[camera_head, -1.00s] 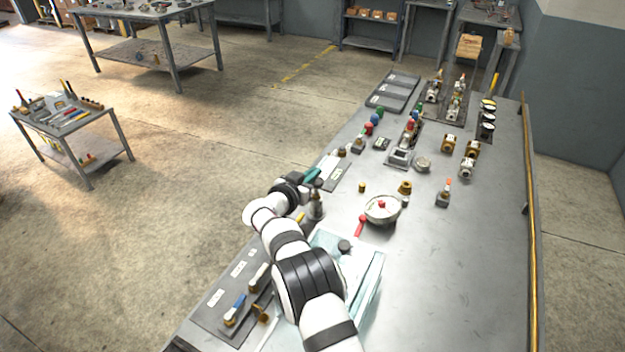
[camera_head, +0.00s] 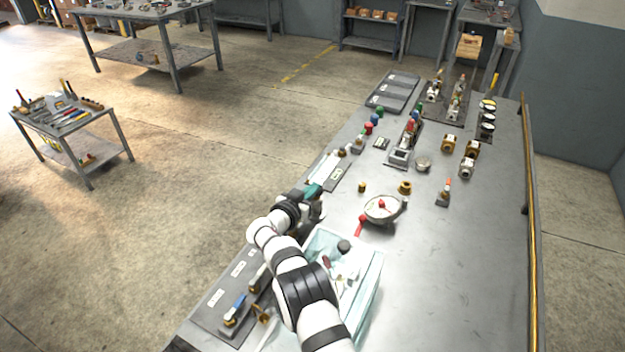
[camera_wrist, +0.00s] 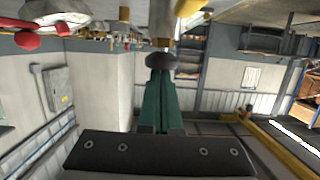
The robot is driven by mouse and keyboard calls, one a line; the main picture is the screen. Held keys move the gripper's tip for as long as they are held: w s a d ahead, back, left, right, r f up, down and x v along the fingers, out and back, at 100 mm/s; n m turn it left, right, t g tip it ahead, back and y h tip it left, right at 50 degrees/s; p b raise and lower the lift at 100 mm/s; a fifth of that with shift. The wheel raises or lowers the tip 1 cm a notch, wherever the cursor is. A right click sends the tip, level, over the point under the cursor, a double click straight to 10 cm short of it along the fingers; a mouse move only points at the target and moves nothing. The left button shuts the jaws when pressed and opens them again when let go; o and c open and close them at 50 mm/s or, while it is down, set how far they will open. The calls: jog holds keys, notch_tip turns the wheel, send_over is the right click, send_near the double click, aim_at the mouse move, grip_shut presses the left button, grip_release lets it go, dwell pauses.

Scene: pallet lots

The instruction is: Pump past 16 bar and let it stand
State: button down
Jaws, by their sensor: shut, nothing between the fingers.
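My gripper (camera_head: 314,189) is shut and empty, its teal fingers low over the left edge of the bench. In the wrist view its green fingers (camera_wrist: 160,76) are together, with their tips at a dark rounded knob (camera_wrist: 160,61) on a brass-coloured stem. I cannot tell whether they touch. My arm mostly hides the knobbed piece in the head view. A round pale dial-like unit (camera_head: 381,208) with a red knob and a red lever (camera_head: 361,225) stands to the right of my gripper. No pressure reading is legible.
A pale blue-lined bin (camera_head: 369,285) with loose parts stands beside my arm. A grey board (camera_head: 212,313) with fittings lies to the left. Valves and fittings crowd the far bench. The bench's right front (camera_head: 455,275) is clear.

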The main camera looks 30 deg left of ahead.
jog(key=shift+f, duration=0.1)
jog(key=s+r, duration=0.6)
jog(key=s, duration=0.3)
jog(key=shift+s+r, duration=0.35)
dwell(0.8)
jog(key=x, duration=1)
jog(key=shift+s+f, duration=0.15)
jog(key=shift+f, duration=0.2)
